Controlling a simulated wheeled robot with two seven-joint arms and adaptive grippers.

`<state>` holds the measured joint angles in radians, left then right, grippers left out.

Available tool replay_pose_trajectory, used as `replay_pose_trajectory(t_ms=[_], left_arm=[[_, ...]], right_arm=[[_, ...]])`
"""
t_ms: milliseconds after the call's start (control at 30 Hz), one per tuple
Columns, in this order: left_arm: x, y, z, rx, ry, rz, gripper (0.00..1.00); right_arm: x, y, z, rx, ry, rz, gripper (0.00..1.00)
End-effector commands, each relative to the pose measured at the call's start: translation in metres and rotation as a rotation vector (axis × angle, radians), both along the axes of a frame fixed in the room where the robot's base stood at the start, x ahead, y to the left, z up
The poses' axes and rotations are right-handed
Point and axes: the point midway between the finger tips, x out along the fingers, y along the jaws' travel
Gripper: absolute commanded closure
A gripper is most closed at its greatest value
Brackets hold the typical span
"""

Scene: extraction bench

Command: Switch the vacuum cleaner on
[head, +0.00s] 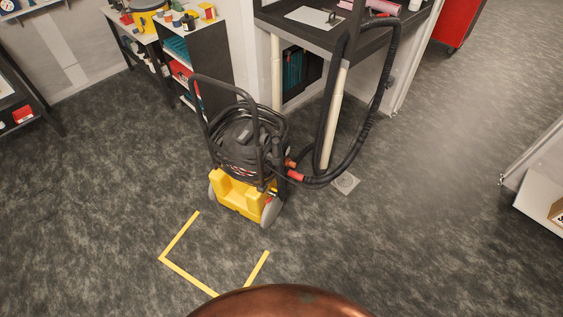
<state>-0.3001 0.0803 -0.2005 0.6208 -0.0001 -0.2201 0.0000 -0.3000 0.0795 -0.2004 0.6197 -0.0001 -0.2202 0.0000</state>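The vacuum cleaner (240,195) stands upright on the grey floor near the middle of the head view. It has a yellow lower body, grey wheels, a black upper part with coiled cable, and a black push handle (213,82). Its black hose (388,75) loops up to the right beside the bench, with a red fitting (294,174) at the machine. I cannot make out a switch on it at this size. Neither of my grippers shows in this view.
A dark bench (300,40) with pale legs stands behind the vacuum. Shelves (205,60) hold jars and boxes at the back left. Yellow tape (180,270) marks the floor in front. A white shelf unit (540,200) is at the right edge. Floor to left and right is clear.

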Motion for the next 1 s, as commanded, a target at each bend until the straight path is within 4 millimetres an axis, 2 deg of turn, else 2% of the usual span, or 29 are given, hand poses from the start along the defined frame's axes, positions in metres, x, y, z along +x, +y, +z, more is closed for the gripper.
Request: replay_pose_trajectory(t_ms=[133, 700, 1000], left_arm=[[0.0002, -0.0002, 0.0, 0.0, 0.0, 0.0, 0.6], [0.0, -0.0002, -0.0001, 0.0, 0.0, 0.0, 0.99], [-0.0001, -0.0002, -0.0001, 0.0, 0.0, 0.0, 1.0]], right_arm=[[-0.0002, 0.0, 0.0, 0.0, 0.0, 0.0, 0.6], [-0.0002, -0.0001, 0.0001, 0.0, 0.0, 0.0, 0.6], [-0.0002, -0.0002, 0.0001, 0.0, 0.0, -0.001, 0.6]])
